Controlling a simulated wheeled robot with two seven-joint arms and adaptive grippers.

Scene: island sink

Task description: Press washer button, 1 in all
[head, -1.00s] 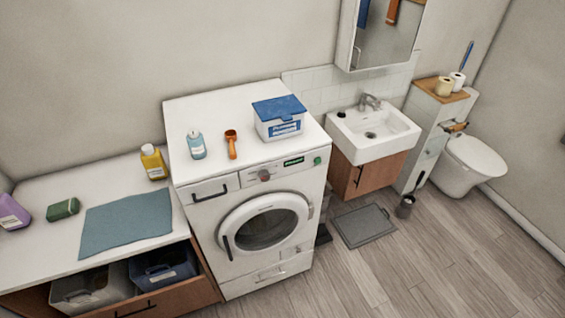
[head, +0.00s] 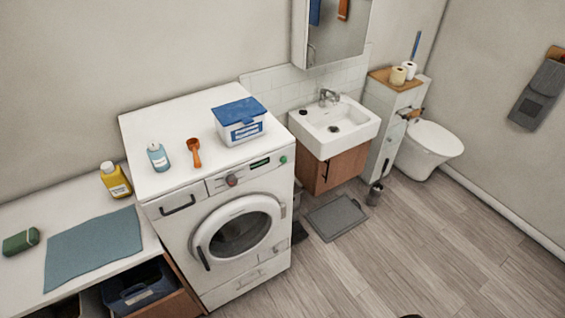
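A white front-loading washer (head: 168,208) stands left of centre in the head view, its round door (head: 238,230) shut. On its upper front panel are a dark reddish knob (head: 232,180), a dark display with green marks (head: 260,163) and a green round button (head: 283,160) at the panel's right end. Neither of my grippers shows in the head view.
On the washer top are a blue-lidded box (head: 240,122), an orange scoop (head: 194,152) and a light-blue bottle (head: 157,157). A counter with a teal cloth (head: 93,245) adjoins on the left. A sink (head: 333,128) stands right. A grey mat (head: 336,218) lies on open floor.

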